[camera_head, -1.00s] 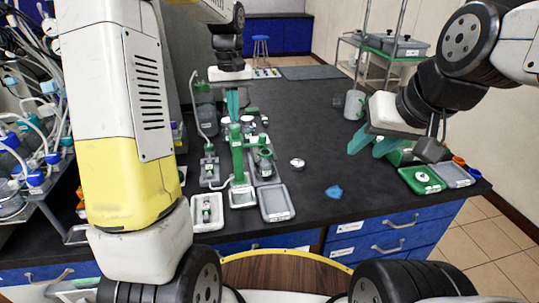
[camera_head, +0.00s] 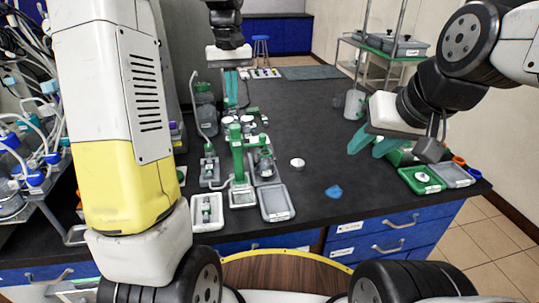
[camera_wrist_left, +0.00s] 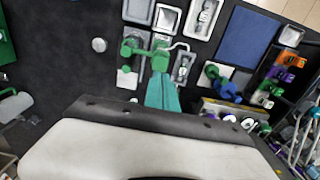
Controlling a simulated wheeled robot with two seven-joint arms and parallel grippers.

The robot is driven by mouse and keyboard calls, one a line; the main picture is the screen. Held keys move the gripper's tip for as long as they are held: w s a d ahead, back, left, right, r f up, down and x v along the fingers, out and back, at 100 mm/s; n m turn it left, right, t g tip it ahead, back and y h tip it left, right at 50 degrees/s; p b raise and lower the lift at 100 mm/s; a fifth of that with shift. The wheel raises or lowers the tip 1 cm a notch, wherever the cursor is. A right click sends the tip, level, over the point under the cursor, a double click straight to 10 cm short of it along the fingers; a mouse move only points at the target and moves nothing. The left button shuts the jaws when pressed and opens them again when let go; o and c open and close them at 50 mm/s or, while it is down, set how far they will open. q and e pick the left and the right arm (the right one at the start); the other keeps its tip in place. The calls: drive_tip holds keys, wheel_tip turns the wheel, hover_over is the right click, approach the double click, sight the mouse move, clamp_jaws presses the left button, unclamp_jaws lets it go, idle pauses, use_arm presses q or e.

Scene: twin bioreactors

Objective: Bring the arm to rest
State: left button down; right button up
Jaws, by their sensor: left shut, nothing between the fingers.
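My left gripper (camera_head: 231,88) hangs over the far part of the black bench, its teal fingers together and empty. In the left wrist view its fingers (camera_wrist_left: 162,96) point towards the green stand, with nothing held. My left arm's white and yellow link fills the left of the head view. My right gripper (camera_head: 373,143) is over the right side of the bench. Its teal fingers are apart, and I see nothing between them.
A green stand (camera_head: 237,155) with glassware is below the left gripper. Grey trays (camera_head: 277,203) lie at the front edge. A blue piece (camera_head: 333,191) and a white disc (camera_head: 297,163) lie mid-bench. A green tray (camera_head: 421,180) is at right. Tubing crowds the left.

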use_arm(q)
drive_tip(key=shift+r, duration=0.35)
drive_tip(key=s+d+m+t+h, duration=0.2)
drive_tip(key=s+t, duration=0.4)
drive_tip(key=s, duration=1.8)
drive_tip(key=shift+s+r+m, duration=0.15)
drive_tip(key=shift+r+m, duration=0.05)
drive_tip(key=shift+m, duration=0.7)
drive_tip(key=shift+d, duration=0.1)
